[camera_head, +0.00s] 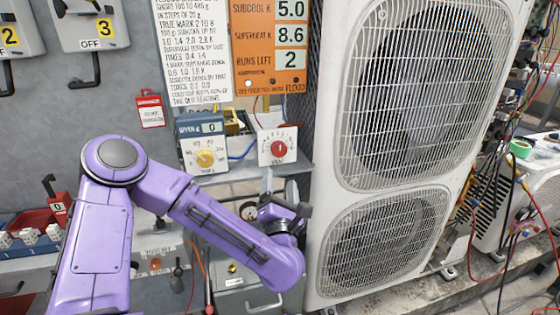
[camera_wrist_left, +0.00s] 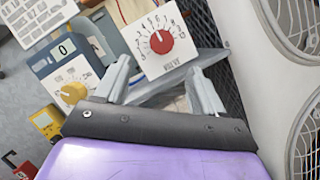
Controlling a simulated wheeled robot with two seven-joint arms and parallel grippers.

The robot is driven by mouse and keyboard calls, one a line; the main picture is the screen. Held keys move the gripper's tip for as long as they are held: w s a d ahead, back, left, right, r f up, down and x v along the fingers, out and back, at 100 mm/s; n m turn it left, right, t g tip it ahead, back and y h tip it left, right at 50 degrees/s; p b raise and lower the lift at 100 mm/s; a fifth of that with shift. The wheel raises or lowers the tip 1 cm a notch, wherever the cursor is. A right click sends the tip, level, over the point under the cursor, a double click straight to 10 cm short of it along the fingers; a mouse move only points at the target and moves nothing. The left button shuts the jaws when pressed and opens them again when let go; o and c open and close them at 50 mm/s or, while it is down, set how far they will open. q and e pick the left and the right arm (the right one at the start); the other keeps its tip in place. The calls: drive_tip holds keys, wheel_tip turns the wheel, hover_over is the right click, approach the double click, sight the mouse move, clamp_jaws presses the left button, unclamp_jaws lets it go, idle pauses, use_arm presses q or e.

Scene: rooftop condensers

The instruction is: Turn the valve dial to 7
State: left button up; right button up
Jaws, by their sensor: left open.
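The valve dial is a white square plate with a red knob (camera_head: 279,148) and a ring of numbers, at the middle of the head view. In the left wrist view the red knob (camera_wrist_left: 161,42) sits above and between my fingers, with "VALVE" lettered below it. The number its mark points at is too small to tell. My left gripper (camera_head: 284,196) is just below the dial in the head view. In the left wrist view the left gripper (camera_wrist_left: 160,80) is open and empty, its fingers apart and clear of the knob. My right gripper is not in view.
A blue-topped meter with a yellow knob (camera_head: 205,158) stands left of the dial; its display reads 0. An orange display board (camera_head: 268,50) hangs above, showing 5.0, 8.6 and runs left 2. A white condenser (camera_head: 330,150) stands close on the right. A grey shelf lies under the dial.

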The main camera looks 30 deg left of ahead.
sight(280, 151)
use_arm(q)
drive_tip(key=p+x, duration=0.4)
drive_tip(key=x, duration=0.5)
drive_tip(key=shift+w+r, duration=0.1)
drive_tip(key=shift+w, duration=0.1)
drive_tip(key=shift+w+a, duration=0.1)
drive_tip(key=shift+w, duration=0.15)
drive_tip(key=c, duration=1.1)
